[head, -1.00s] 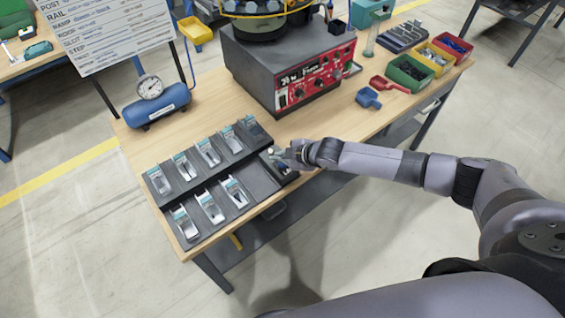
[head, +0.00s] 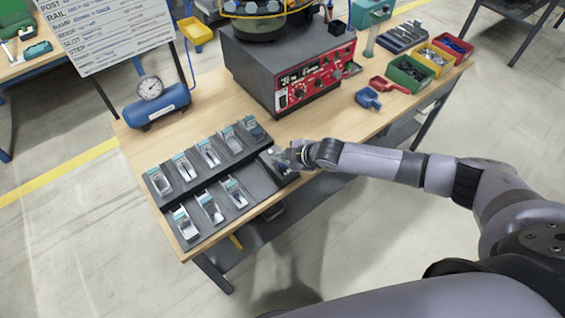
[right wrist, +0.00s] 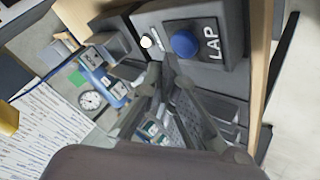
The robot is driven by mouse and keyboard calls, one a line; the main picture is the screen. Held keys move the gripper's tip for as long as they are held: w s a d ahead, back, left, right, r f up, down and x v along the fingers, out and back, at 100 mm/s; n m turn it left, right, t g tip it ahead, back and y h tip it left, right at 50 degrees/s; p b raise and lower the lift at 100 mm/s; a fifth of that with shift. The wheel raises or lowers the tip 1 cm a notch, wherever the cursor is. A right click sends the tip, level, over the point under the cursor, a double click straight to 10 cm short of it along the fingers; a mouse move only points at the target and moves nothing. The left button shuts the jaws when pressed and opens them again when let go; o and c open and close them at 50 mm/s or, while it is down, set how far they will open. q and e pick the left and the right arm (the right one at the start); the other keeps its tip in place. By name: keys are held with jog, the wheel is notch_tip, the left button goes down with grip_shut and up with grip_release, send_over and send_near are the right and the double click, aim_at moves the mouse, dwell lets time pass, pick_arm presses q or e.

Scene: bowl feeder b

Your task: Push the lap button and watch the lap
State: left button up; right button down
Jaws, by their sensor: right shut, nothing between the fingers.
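The blue round lap button (right wrist: 184,43) sits on a dark box marked with a white LAP label (right wrist: 212,43) in the right wrist view. A small pale round lamp or knob (right wrist: 146,42) is beside it. My right gripper (head: 273,155) is shut and empty, at the right end of the tray rows in the head view, where it hides the button. In the right wrist view its fingers (right wrist: 165,72) point towards the box, with the tips close to the button. I cannot tell whether they touch it. My left gripper is not in view.
Two rows of dark trays (head: 222,167) with metal parts stand on the wooden table (head: 150,148). A red-fronted machine (head: 318,78) stands behind. A blue air tank with a gauge (head: 157,105) is at the left. Scoops and part bins (head: 410,72) are at the right.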

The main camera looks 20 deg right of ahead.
aim_at(281, 165)
jog(key=shift+f, duration=0.4)
jog(key=shift+f+b, duration=0.5)
dwell(0.5)
jog(key=shift+r, duration=0.1)
jog(key=shift+r+p, duration=0.8)
jog(key=shift+p, duration=0.1)
notch_tip(281, 165, up, 5)
jog(key=p, duration=0.4)
jog(key=shift+p, duration=0.35)
dwell(0.4)
